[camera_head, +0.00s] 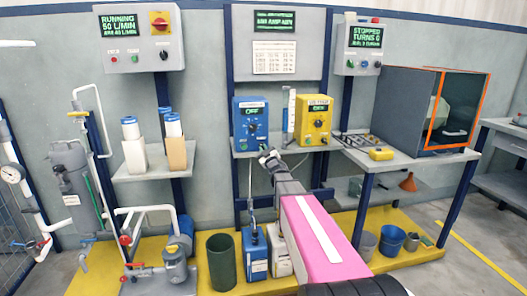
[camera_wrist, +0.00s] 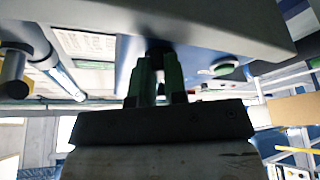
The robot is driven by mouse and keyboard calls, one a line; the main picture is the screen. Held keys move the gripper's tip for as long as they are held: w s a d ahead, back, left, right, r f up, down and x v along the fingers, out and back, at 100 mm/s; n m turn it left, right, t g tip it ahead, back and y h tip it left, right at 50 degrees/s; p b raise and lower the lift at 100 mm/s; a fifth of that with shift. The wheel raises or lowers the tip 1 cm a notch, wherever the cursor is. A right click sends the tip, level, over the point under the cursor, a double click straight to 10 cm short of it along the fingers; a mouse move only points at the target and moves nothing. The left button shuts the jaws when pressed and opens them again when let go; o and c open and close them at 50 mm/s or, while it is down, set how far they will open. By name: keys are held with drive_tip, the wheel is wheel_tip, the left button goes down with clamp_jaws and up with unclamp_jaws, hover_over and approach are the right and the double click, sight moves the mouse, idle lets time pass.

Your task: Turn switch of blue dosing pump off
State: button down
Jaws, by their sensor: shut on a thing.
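The blue dosing pump (camera_head: 241,128) stands on the middle shelf. It has a dark dial and a display that appears to read OFF. My gripper (camera_head: 268,154) is at the pump's lower right front. In the wrist view my gripper (camera_wrist: 158,72) has its two dark green fingers close together on a small dark part under a grey housing edge. I take that part to be the pump's switch. The fingers hide most of it, so its position cannot be told.
The yellow dosing pump (camera_head: 313,110) stands close to the right, with a clear cylinder (camera_head: 291,112) between the pumps. A workbench (camera_head: 400,160) is at the right. A dark green bin (camera_head: 221,262) stands below.

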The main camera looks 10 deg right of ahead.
drive_tip(key=shift+n+y, duration=0.3)
drive_tip(key=shift+n, duration=0.5)
drive_tip(key=c, duration=1.4)
unclamp_jaws()
drive_tip(key=shift+c, duration=0.2)
drive_tip(key=shift+s+d, duration=0.1)
drive_tip(key=shift+s, duration=0.05)
drive_tip(key=v, duration=1)
drive_tip(key=shift+s, duration=0.35)
